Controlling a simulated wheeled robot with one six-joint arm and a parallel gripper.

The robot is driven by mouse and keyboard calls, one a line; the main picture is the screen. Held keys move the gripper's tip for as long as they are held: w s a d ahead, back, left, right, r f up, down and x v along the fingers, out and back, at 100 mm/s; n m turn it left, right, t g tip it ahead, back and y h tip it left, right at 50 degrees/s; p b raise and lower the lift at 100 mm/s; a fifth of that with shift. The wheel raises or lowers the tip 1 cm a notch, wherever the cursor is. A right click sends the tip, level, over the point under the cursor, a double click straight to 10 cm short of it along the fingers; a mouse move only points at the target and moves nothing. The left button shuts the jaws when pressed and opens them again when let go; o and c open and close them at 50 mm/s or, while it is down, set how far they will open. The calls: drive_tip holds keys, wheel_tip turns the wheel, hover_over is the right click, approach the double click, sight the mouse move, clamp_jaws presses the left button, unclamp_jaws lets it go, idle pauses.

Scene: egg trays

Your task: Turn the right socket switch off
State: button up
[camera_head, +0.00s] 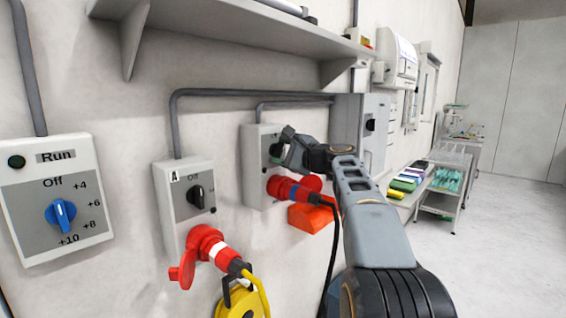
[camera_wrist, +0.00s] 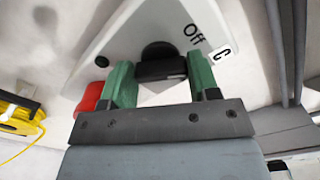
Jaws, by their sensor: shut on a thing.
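The right socket box (camera_head: 252,172) is a light grey wall unit with a red plug and socket (camera_head: 295,188) at its lower part. My gripper (camera_head: 281,153) is at the switch on its upper part and mostly hides it in the head view. In the wrist view, the box face (camera_wrist: 108,42) carries "Off" and "C" labels, tilted in the picture. The black switch knob (camera_wrist: 160,68) lies between my two green fingers, which are shut on it. The exact angle of the knob is hard to tell.
To the left are another socket box (camera_head: 172,215) with a black switch and red plug, and a "Run" panel (camera_head: 25,215) with a blue knob. A shelf (camera_head: 225,42) juts out above. A grey cabinet (camera_head: 347,120) stands just right. Cables hang below.

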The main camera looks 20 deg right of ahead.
drive_tip(key=n+b, duration=0.4)
drive_tip(key=n, duration=0.2)
drive_tip(key=shift+f, duration=0.15)
idle(0.5)
drive_tip(key=o, duration=0.9)
drive_tip(key=shift+n, duration=0.3)
drive_tip(key=b+v, duration=0.2)
drive_tip(key=v, duration=1.1)
drive_tip(key=shift+s, duration=0.4)
